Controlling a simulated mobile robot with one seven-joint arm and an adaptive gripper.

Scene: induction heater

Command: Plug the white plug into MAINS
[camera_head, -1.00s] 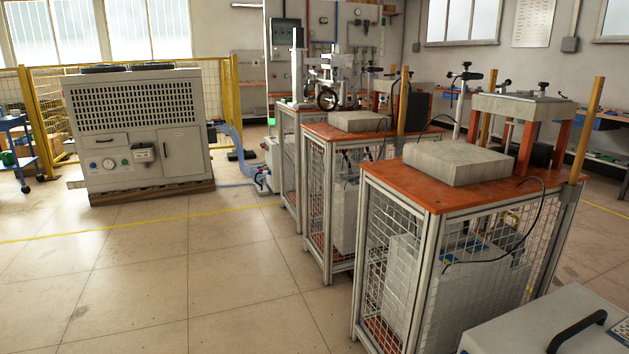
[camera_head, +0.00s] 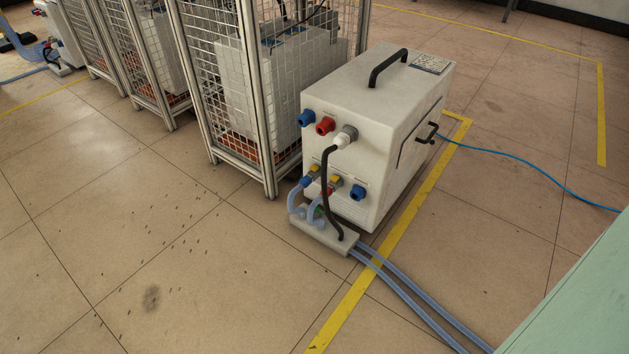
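A white box-shaped unit (camera_head: 350,100) with a black top handle stands on the floor at the right of the middle. On its front is a white plug (camera_head: 342,140) at the end of a black cable (camera_head: 327,185). The plug sits at a grey round socket (camera_head: 350,131); whether it is fully seated I cannot tell. Beside it are a red connector (camera_head: 325,125) and a blue connector (camera_head: 306,118). Another blue connector (camera_head: 357,192) is lower down. I cannot read any MAINS label. My gripper is not in view.
Light-blue hoses (camera_head: 420,309) run from a small pale block (camera_head: 325,234) on the floor before the unit. A thin blue cable (camera_head: 520,158) trails right. Caged benches (camera_head: 265,160) stand left. A pale green surface (camera_head: 580,300) fills the lower right corner. The left floor is clear.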

